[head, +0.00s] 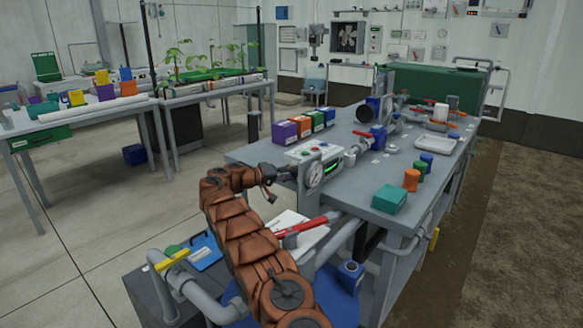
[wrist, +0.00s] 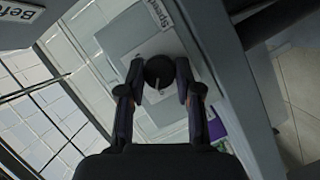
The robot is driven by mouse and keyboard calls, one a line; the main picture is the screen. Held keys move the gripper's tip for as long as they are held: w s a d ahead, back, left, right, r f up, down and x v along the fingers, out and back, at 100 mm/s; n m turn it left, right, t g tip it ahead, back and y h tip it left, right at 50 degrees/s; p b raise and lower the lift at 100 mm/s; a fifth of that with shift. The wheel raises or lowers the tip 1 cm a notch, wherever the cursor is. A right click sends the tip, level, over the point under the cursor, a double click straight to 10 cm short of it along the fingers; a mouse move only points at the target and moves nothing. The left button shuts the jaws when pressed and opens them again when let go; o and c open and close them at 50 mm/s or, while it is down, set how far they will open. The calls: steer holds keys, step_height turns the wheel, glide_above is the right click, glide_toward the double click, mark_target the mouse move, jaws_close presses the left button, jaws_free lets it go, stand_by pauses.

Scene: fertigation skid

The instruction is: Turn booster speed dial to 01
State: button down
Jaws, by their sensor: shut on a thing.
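The booster speed dial is a round black knob (wrist: 160,72) with a pale pointer line, set on a grey panel (wrist: 112,30) in the wrist view. A white label (wrist: 168,12) beside it reads "Speed", partly cut off. My gripper (wrist: 160,84) has a finger on each side of the knob and is shut on it. The scale marks around the knob cannot be read. In the head view, my gripper (head: 268,178) is at the left side of the control box (head: 318,160) on the bench, and the knob is hidden there.
Coloured boxes (head: 285,132) stand behind. The floor to the left is open.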

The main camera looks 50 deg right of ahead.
steer(key=shift+n+h+p, duration=0.4)
steer(key=shift+n+p, duration=0.3)
steer(key=shift+n, duration=0.3)
steer(key=shift+f+g, duration=0.1)
steer(key=shift+g, duration=0.2)
steer(key=c, duration=0.8)
jaws_free()
steer(key=shift+w+a, duration=0.1)
steer(key=shift+a, duration=0.05)
steer(key=shift+v, duration=5.95)
